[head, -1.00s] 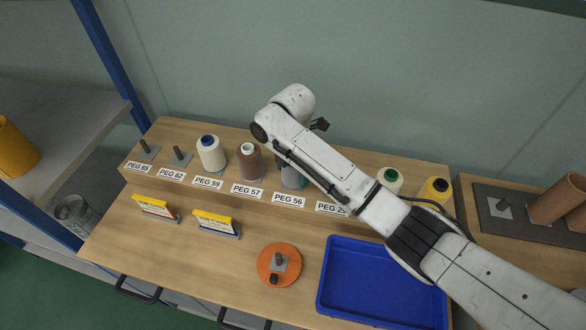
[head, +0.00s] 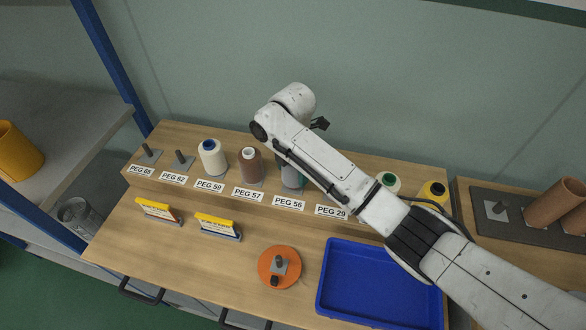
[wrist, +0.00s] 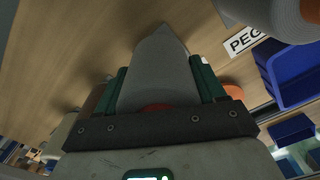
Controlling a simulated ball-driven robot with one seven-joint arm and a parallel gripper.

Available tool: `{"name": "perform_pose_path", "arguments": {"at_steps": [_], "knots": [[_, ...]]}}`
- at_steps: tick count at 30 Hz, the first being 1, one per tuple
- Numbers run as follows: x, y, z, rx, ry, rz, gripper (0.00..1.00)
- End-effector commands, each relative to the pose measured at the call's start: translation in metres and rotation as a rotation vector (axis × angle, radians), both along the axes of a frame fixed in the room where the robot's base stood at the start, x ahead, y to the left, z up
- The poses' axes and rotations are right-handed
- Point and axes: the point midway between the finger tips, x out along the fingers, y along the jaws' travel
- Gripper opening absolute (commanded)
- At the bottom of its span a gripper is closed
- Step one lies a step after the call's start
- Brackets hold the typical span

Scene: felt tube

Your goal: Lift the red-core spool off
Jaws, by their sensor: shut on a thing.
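A grey spool (head: 291,178) shows in the head view behind the PEG 56 label, partly covered by my forearm. In the wrist view the grey spool (wrist: 160,72) lies between the two green fingers of my gripper (wrist: 162,84), and its red core (wrist: 158,107) shows at the end near the palm. My gripper is shut on this spool. In the head view most of the gripper is hidden behind my arm. I cannot tell whether the spool's base touches its peg plate.
A brown spool (head: 250,166) and a cream blue-core spool (head: 212,157) stand left of it. A green-core spool (head: 390,184) and a yellow spool (head: 434,193) stand right. A blue tray (head: 322,292) and an orange disc (head: 268,274) with a post are in front.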

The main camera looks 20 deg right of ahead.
Motion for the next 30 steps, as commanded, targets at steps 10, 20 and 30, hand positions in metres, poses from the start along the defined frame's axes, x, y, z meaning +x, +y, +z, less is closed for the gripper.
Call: {"name": "perform_pose_path", "arguments": {"at_steps": [10,20,30], "knots": [[0.000,0.000,0.026,0.000,-0.001,0.000,0.27],[0.000,0.000,0.047,0.001,-0.002,0.000,0.27],[0.000,0.000,0.051,0.000,-0.001,0.000,0.27]]}}
